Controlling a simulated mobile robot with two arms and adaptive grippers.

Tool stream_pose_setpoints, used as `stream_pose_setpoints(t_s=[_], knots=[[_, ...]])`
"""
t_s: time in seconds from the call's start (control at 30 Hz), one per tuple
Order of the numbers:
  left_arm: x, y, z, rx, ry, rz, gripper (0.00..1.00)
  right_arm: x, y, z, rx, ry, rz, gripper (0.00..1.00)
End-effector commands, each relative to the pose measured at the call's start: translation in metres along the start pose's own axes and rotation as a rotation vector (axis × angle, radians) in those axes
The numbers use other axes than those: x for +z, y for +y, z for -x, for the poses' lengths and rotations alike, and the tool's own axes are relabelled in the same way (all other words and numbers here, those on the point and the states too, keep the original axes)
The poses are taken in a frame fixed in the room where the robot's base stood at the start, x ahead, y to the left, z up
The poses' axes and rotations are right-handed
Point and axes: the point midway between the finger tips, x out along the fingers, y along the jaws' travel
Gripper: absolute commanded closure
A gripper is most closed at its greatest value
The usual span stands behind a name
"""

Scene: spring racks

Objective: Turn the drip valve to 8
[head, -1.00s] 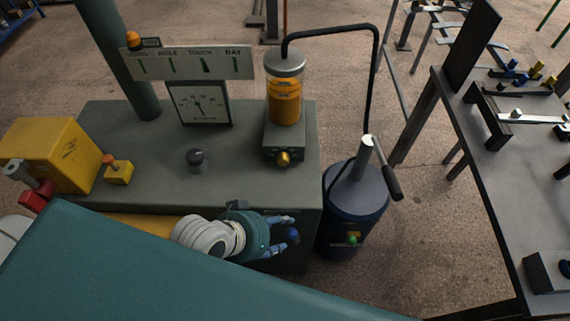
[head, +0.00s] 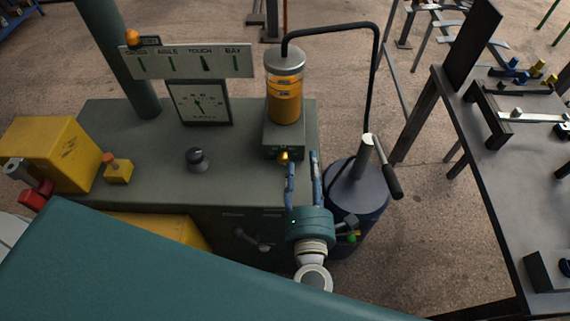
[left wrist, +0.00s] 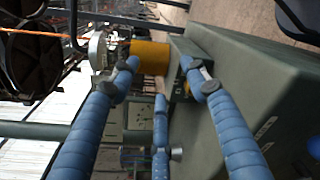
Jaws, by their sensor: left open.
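The drip valve appears to be the small brass knob (head: 284,156) low on the front of the oiler's grey base. Above it stands a clear reservoir (head: 286,100) of amber liquid, which also shows in the left wrist view (left wrist: 150,56). My left gripper (head: 303,162) is open and empty, its blue fingers pointing at the oiler. One fingertip is just below the brass knob in the head view; I cannot tell if they touch. The left wrist view shows the open fingers (left wrist: 160,72) spread before the oiler. Valve markings are too small to read. My right gripper is not in view.
A dial gauge (head: 200,104) and black knob (head: 197,158) are on the grey bench (head: 140,145). A dark blue canister (head: 358,190) with a lever stands right of the bench, close to my left gripper. A yellow box (head: 45,155) is at left.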

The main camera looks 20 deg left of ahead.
Motion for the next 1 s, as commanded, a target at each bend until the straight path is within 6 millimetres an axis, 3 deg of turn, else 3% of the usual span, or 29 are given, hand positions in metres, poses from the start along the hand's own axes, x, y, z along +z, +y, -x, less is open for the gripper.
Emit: stream_pose_setpoints(t_s=[0.13, 0.33, 0.8, 1.0], knots=[[-0.043, -0.018, 0.015, 0.003, 0.198, 0.102, 0.54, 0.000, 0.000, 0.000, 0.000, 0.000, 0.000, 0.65], [-0.062, -0.024, 0.018, 0.008, 0.278, 0.133, 0.54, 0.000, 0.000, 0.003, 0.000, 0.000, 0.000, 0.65], [-0.083, -0.022, -0.060, 0.012, 0.275, 0.130, 0.54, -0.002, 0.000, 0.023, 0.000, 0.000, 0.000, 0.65], [-0.088, -0.024, -0.078, 0.010, 0.276, 0.131, 0.54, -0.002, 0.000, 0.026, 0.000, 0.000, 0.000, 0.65]])
